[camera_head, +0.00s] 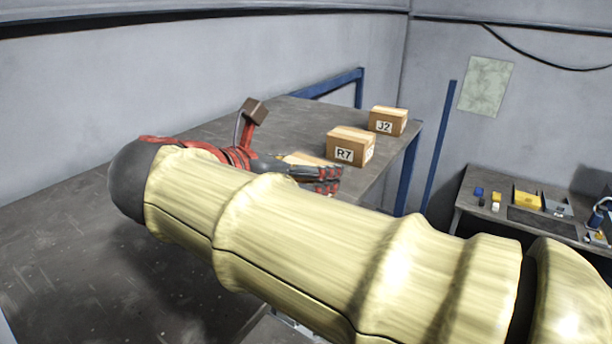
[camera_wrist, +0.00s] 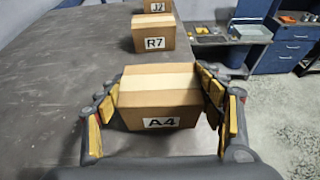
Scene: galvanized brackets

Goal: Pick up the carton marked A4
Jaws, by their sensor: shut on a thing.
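The carton marked A4 (camera_wrist: 160,98) is a brown box with pale tape along its top and a white label on its front. In the wrist view it sits between the two fingers of my gripper (camera_wrist: 162,104), which is shut on it from left and right. In the head view my gripper (camera_head: 325,180) reaches over the grey table, and only a bit of the A4 carton's top (camera_head: 303,158) shows behind the fingers. My own arm hides much of the front. I cannot tell whether the carton touches the table.
A carton marked R7 (camera_head: 350,147) stands just beyond, and a carton marked J2 (camera_head: 388,121) stands farther back on the grey table (camera_head: 300,112). A blue post (camera_head: 439,150) and a side bench (camera_head: 478,215) with small items are at the right. The table's left part is clear.

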